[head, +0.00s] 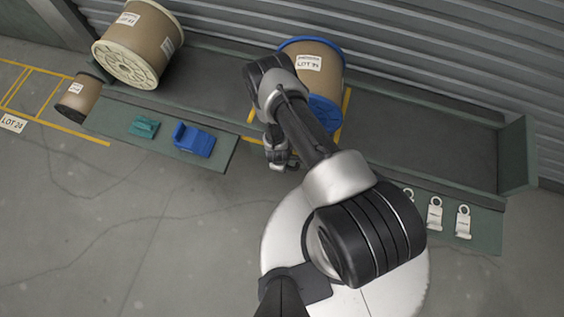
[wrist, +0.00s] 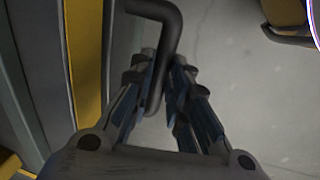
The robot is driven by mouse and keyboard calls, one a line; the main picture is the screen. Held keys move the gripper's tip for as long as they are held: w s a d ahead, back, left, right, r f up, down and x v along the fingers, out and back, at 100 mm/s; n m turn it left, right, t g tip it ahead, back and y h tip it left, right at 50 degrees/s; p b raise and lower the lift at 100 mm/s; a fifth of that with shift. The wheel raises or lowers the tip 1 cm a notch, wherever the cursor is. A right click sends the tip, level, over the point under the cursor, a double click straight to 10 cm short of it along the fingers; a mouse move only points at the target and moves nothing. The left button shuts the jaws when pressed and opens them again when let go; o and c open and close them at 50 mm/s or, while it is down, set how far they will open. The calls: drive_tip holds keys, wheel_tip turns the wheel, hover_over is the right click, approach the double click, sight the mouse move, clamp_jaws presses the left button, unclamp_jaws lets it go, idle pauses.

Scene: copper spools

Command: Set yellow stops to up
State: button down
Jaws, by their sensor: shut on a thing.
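My gripper (wrist: 165,105) is shut on a dark bent handle (wrist: 165,28), which runs between its fingers in the wrist view. A yellow bar (wrist: 85,60) stands just left of the handle; whether the two join is not clear. Another yellow part (wrist: 285,12) with a dark rod (wrist: 292,39) shows at the upper right. In the head view my gripper (head: 281,164) is low in front of the blue-flanged spool (head: 325,70). One yellow strip (head: 346,103) lies right of that spool and another (head: 250,116) left of it. My arm hides part of this area.
A cream-flanged spool (head: 125,60) lies on the rack at the left, and a small brown spool (head: 78,98) is beyond the rack's end. A blue block (head: 194,140) and a teal block (head: 144,127) sit on the front ledge. White hooked tags (head: 463,222) lie at the right.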

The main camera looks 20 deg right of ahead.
wheel_tip(320, 180, up, 3)
drive_tip(key=shift+f+p, duration=0.2)
drive_tip(key=shift+p, duration=0.15)
drive_tip(key=c, duration=1.5)
unclamp_jaws()
drive_tip(key=shift+c, duration=0.2)
wheel_tip(320, 180, up, 12)
drive_tip(key=s+a, duration=0.1)
drive_tip(key=shift+s+f, duration=0.15)
drive_tip(key=shift+s, duration=0.25)
drive_tip(key=shift+a, duration=0.1)
